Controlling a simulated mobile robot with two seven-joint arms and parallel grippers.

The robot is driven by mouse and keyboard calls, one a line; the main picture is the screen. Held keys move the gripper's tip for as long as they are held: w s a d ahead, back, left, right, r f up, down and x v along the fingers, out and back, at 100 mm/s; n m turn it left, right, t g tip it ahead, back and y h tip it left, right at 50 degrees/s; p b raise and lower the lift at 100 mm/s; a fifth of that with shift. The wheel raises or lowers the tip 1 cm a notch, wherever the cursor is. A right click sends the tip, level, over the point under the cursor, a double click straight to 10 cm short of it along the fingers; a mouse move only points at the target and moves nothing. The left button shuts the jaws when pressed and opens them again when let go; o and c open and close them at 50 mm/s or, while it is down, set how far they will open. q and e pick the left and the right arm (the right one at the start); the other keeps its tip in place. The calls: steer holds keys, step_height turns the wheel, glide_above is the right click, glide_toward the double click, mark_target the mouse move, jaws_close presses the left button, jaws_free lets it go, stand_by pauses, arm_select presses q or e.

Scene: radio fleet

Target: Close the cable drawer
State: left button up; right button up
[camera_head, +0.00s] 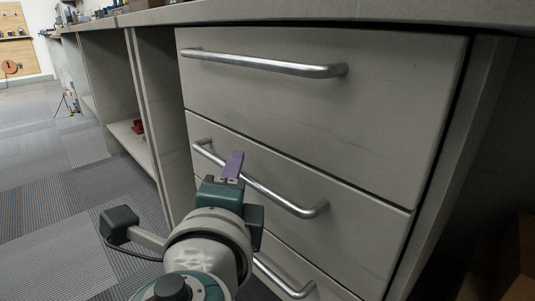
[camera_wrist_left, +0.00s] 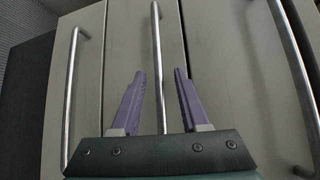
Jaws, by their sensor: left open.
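A grey cabinet holds three stacked drawers with silver bar handles: a top drawer (camera_head: 390,130), a middle drawer (camera_head: 350,230) and a partly seen bottom one. None shows a label, so I cannot tell which is the cable drawer. No drawer interior shows, and any small gap is unclear. My left gripper (camera_head: 232,166), with purple fingers, is at the middle drawer's handle (camera_head: 285,198). In the left wrist view the open gripper (camera_wrist_left: 159,72) has a finger on each side of that handle (camera_wrist_left: 157,35); contact is not clear. My right gripper is out of view.
The worktop (camera_head: 350,12) runs above the drawers. Open shelving (camera_head: 110,90) stands to the left, with a small red object (camera_head: 138,127) on a shelf. Grey carpet (camera_head: 60,190) is clear at the left. A brown box-like shape (camera_head: 520,265) is at the lower right.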

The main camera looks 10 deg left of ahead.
arm_select(q)
steer(key=s+p, duration=0.2)
steer(key=s, duration=0.5)
steer(key=shift+d+r, duration=0.45)
steer(key=shift+s, duration=0.1)
steer(key=s+a+r+n+g+h+p, duration=0.1)
steer(key=s+a+r+n+g+p, duration=0.35)
steer(key=r+p, duration=1.15)
steer(key=s+a+r+n+g+p, duration=0.2)
steer(key=s+r+n+g+p, duration=0.35)
steer(key=r+p, duration=1.15)
steer(key=s+a+r+n+g+h+p, duration=0.1)
steer(key=s+a+r+n+g+p, duration=0.35)
steer(key=s+r+p, duration=1.05)
steer(key=w+r+t+p, duration=0.1)
steer(key=w+r+p, duration=0.1)
steer(key=r+p, duration=1.5)
steer(key=w+d+r+n+t+p, duration=0.1)
steer(key=w+r+p, duration=0.2)
steer(key=r+p, duration=1.5)
steer(key=p, duration=0.6)
steer(key=shift+d, duration=0.3)
steer(key=shift+r+n, duration=0.1)
steer(key=shift+n, duration=0.15)
